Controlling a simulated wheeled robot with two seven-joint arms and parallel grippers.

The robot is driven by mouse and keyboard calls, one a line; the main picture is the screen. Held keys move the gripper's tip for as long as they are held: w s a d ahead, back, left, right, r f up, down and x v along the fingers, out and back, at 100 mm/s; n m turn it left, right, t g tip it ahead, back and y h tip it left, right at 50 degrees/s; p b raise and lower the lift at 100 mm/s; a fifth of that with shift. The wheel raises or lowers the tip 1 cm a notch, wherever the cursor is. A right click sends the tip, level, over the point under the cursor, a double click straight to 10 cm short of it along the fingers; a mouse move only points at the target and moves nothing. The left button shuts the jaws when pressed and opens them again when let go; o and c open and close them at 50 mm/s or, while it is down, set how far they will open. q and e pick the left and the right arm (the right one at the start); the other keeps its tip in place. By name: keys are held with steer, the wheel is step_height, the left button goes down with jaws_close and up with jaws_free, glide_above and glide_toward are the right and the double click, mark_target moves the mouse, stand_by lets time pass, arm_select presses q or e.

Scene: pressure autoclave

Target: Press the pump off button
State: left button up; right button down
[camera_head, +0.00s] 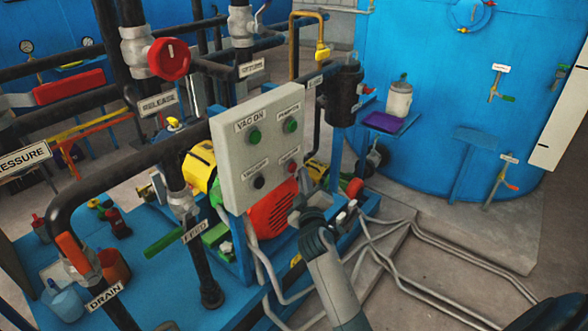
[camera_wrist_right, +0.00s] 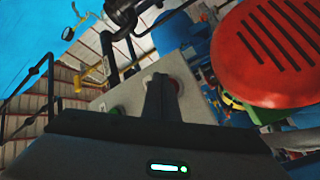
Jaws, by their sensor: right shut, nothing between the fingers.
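A grey control panel (camera_head: 235,160) stands on the blue skid, with two green buttons on top and a dark and a red button below. The lower right button, the red pump off button (camera_head: 293,168), sits under a small, hard-to-read label. My right gripper (camera_head: 303,186) is shut and empty, just below and in front of this button. In the right wrist view, the shut fingers (camera_wrist_right: 163,84) point at the panel (camera_wrist_right: 200,112) and cover most of a red button (camera_wrist_right: 178,84). Whether they touch it I cannot tell. My left gripper is not in view.
The red-orange ribbed motor cover (camera_head: 270,208) is close below the panel; it also looms right in the wrist view (camera_wrist_right: 270,50). Grey hoses (camera_head: 380,245) run across the floor. Black pipes and valves (camera_head: 110,160) crowd the left. A blue tank (camera_head: 430,60) stands behind.

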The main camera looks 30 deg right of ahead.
steer(key=shift+w+a+b, duration=0.3)
steer(key=shift+w+a, duration=0.05)
steer(key=shift+w, duration=0.45)
stand_by(0.9)
steer(key=shift+s, duration=0.15)
steer(key=shift+s+d+p, duration=0.3)
steer(key=shift+s+p, duration=0.1)
steer(key=shift+s, duration=0.3)
steer(key=s, duration=0.1)
steer(key=s+d+p, duration=0.1)
steer(key=s, duration=0.1)
steer(key=s+d+p, duration=0.1)
steer(key=shift+s, duration=0.3)
stand_by(0.5)
stand_by(0.6)
